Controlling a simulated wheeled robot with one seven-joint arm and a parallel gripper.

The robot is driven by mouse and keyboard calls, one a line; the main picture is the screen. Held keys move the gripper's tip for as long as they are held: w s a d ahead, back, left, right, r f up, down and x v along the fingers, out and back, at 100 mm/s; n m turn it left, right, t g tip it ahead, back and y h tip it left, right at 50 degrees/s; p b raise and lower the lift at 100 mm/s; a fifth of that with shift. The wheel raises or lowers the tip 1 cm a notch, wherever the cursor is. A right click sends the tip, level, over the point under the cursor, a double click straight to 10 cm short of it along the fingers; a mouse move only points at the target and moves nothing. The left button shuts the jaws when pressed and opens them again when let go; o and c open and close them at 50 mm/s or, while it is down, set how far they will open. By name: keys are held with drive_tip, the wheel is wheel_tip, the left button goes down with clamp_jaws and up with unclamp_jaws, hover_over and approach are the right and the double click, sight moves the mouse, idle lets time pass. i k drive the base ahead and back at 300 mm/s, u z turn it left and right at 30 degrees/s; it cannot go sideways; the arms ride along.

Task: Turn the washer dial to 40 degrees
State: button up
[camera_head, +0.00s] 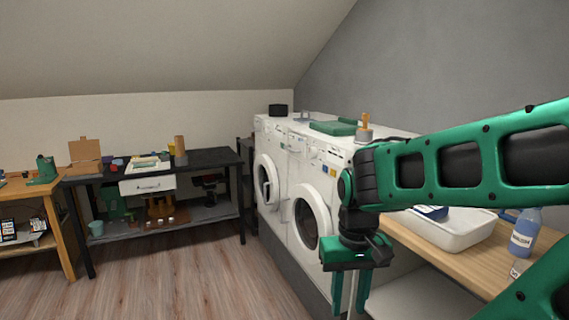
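Two white front-loading machines stand side by side along the right wall, a nearer one (322,180) and a farther one (271,148). Each has a round door with a dark window: the nearer door (305,222) and the farther door (265,182). Small marks and parts show on their upper front panels, but they are too small to make out a dial or its setting. My green gripper (349,300) hangs down to the right of the nearer door. Its two fingers are apart with nothing visibly held. My arm hides part of the nearer machine's right side.
A wooden counter (482,264) at the right holds a white basin (462,232) and a blue bottle (524,233). A black table (208,159) with several objects stands at the back, a wooden desk (20,188) at the left. The wooden floor (170,280) is clear.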

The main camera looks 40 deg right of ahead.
sight(312, 152)
drive_tip(key=u, duration=0.25)
drive_tip(key=k, duration=0.6)
drive_tip(key=u, duration=0.65)
drive_tip(key=i, duration=1.05)
drive_tip(key=z, duration=0.75)
drive_tip(key=i, duration=0.95)
drive_tip(key=z, duration=0.7)
